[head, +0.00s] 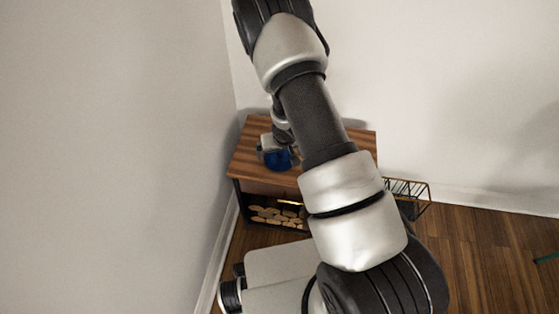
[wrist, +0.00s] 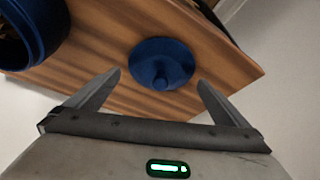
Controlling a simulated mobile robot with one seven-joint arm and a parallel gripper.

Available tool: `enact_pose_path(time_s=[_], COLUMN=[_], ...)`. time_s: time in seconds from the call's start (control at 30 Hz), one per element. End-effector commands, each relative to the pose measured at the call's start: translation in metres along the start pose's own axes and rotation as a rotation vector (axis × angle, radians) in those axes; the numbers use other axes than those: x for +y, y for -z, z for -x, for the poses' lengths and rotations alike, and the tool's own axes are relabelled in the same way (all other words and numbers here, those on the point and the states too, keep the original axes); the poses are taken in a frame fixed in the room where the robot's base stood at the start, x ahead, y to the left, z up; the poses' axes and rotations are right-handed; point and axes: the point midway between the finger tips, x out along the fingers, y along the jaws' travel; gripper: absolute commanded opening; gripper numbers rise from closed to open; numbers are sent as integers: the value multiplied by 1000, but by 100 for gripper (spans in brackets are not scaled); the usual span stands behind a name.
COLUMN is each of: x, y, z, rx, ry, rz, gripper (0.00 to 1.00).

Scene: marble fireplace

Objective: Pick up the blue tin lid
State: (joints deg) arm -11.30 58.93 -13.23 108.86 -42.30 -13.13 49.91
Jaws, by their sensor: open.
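The blue tin lid (wrist: 161,62) is a round disc with a small knob in its middle. It lies flat on the wooden tabletop (wrist: 105,55), knob facing my wrist camera. My gripper (wrist: 158,84) is open and empty, with one finger on either side below the lid in the wrist view. The fingers appear apart from the lid, and the knob lies roughly in line with the gap between them. A blue tin (wrist: 42,25) stands at the upper left of the wrist view, cut off by the frame. In the head view my arm hides much of the tabletop.
The wooden table (head: 250,155) stands in a corner by white walls, with cut logs (head: 275,216) on its lower shelf. A blue object (head: 279,160) on it cannot be told as tin or lid. A wire basket (head: 412,193) is at its right. Open floor lies further right.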

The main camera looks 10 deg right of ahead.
Motion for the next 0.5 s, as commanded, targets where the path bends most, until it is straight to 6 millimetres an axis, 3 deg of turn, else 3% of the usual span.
enact_pose_path(time_s=[0.1,0.33,0.37,0.5], x=[0,0,0,0], y=[0,1,1,1], z=[-11,-11,-11,-11], rx=[0,1,0,0], ry=[0,0,0,0], rz=[1,0,0,0], gripper=[100,100,98,75])
